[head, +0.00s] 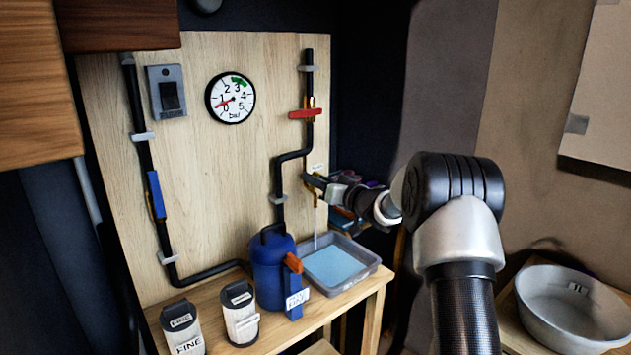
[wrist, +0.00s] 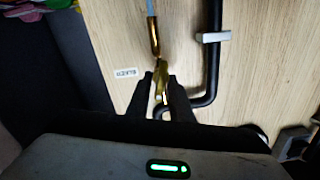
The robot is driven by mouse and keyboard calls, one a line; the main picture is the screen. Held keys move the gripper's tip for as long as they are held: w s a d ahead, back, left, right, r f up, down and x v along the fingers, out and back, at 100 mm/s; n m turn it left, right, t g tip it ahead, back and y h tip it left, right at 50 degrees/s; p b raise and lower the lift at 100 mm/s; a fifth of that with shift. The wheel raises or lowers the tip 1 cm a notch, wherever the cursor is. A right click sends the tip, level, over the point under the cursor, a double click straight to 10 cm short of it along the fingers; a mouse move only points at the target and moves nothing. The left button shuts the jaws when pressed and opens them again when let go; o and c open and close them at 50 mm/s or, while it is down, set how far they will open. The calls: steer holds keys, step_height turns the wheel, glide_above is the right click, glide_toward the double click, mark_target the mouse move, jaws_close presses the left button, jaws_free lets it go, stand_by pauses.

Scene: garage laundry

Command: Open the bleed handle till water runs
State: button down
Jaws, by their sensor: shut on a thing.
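The brass bleed handle (wrist: 161,88) is between my fingertips in the wrist view, beside a small label that seems to read BLEED (wrist: 127,72). My gripper (wrist: 160,77) is shut on it. In the head view my gripper (head: 317,181) reaches the black pipe from the right and mostly hides the handle. A brass spout (wrist: 154,36) shows past the fingertips. A thin pale-blue stream of water (head: 315,222) runs from the spout into the grey tray (head: 368,264), where blue water (head: 335,265) lies.
The gauge (head: 230,98) needle points between 0 and 1. A red handle (head: 305,114) lies across the right pipe; a blue handle (head: 156,194) lies along the left one. A blue can (head: 270,272) and two labelled containers (head: 183,328) (head: 240,313) stand left of the tray.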

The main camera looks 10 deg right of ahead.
stand_by(0.4)
steer(key=c, duration=1.8)
jaws_free()
steer(key=shift+c, duration=0.2)
steer(key=p+v, duration=0.2)
steer(key=v, duration=1.5)
steer(key=shift+s, duration=0.25)
steer(key=shift+d, duration=0.1)
